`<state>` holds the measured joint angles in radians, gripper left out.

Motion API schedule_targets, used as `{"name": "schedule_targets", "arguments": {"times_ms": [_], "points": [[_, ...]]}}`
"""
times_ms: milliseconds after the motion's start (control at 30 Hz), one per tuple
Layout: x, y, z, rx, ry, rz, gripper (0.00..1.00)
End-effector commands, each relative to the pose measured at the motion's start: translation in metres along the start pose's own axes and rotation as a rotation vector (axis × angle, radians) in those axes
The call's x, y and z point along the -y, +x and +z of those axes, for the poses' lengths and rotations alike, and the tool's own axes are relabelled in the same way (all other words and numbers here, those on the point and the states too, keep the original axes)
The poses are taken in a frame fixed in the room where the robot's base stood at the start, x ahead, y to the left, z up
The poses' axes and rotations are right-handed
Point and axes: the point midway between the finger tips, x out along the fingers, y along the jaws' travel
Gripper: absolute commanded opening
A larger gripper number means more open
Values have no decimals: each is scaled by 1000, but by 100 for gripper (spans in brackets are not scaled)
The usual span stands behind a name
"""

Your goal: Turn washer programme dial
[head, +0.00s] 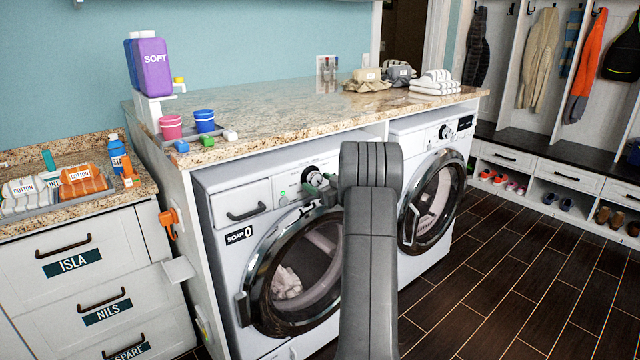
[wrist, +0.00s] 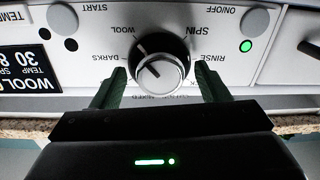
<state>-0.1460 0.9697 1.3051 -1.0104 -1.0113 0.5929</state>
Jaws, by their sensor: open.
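The washer programme dial (wrist: 160,65) is a round black-and-silver knob on the white panel of the left machine. The wrist view shows the panel upside down. The dial's white mark points up-left in that view, toward the printed WOOL. SPIN, RINSE and DARKS are also printed around it. My gripper (wrist: 160,72) is open, with one dark green finger on each side of the dial and a gap showing on both sides. In the head view the dial (head: 311,174) shows just beside my gripper (head: 320,186), and my arm hides part of the panel.
A lit green ON/OFF indicator (wrist: 246,46) and a black display (wrist: 28,58) reading WOOL flank the dial. The granite counter (head: 270,105) overhangs the panel closely. The left washer's round door (head: 265,270) is below. The dark tiled floor (head: 530,280) at right is clear.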

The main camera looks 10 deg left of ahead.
Motion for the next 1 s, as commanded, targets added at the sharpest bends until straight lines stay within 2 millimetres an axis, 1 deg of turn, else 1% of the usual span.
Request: {"name": "schedule_targets", "arguments": {"times_ms": [233, 267, 400, 467, 500, 767, 1000], "points": [[0, 1, 0, 0, 0, 1, 69], [0, 1, 0, 0, 0, 1, 65], [0, 1, 0, 0, 0, 1, 37], [0, 1, 0, 0, 0, 0, 25], [0, 1, 0, 0, 0, 0, 24], [0, 0, 1, 0, -27, 0, 24], [0, 1, 3, 5, -149, 0, 24]]}}
